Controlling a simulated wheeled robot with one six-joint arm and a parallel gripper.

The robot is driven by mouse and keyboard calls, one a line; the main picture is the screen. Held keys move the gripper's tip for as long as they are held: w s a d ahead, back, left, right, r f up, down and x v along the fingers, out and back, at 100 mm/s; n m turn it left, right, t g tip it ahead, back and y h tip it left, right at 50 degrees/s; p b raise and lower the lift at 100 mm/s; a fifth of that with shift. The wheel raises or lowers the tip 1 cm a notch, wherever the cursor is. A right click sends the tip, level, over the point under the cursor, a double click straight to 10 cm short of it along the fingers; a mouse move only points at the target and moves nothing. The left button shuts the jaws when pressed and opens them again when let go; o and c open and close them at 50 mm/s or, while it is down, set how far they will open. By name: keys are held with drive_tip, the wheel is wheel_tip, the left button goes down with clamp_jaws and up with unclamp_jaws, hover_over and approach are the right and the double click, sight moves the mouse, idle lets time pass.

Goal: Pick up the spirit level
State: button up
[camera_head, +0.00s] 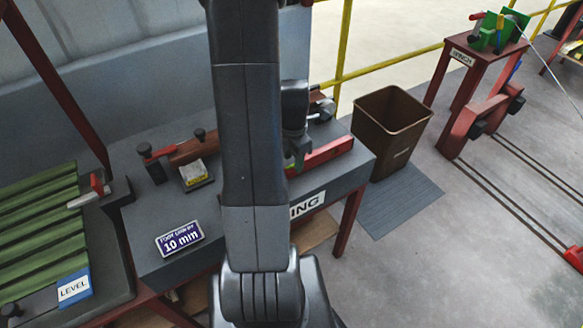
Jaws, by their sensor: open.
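A red bar (326,152), which looks like the spirit level, lies near the right end of the dark grey bench (250,200). My arm hides its left end. My gripper (297,164) is at the left part of the bar, partly hidden behind my arm. Its jaws are open. I cannot tell whether they are around the bar or above it, or whether they touch it.
A brown bin (391,130) stands right of the bench. Green ribbed panels (40,225) with a "LEVEL" label lie left.

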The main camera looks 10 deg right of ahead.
drive_tip(key=shift+f, duration=1.05)
clamp_jaws()
drive_tip(key=shift+r, duration=0.1)
